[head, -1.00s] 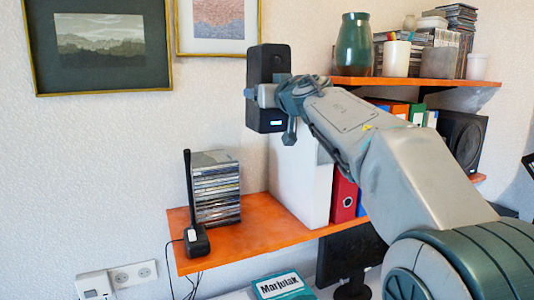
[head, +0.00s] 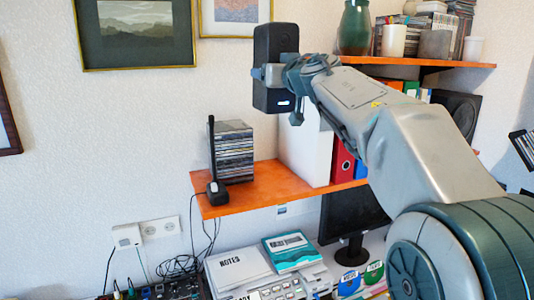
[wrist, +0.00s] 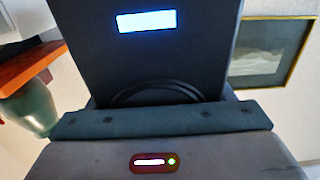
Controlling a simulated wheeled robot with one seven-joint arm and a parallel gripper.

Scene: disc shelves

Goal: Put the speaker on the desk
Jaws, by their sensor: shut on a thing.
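A black upright speaker (head: 272,50) with a small lit display is held in the air in front of the wall, above the lower orange shelf. My gripper (head: 272,75) is shut on it. In the wrist view the speaker (wrist: 140,60) fills the upper middle, with its lit display and a round ring, right against my gripper (wrist: 160,118). The desk (head: 322,287) shows only in part at the bottom of the head view, below the shelf, with many things on it.
The lower orange shelf (head: 240,195) holds stacked discs (head: 233,152), a black handset (head: 216,190), a white box and binders. A monitor (head: 350,215), white notes book (head: 238,267), teal book (head: 291,251) and cables crowd the desk. The upper shelf (head: 430,62) holds a green vase (head: 354,28).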

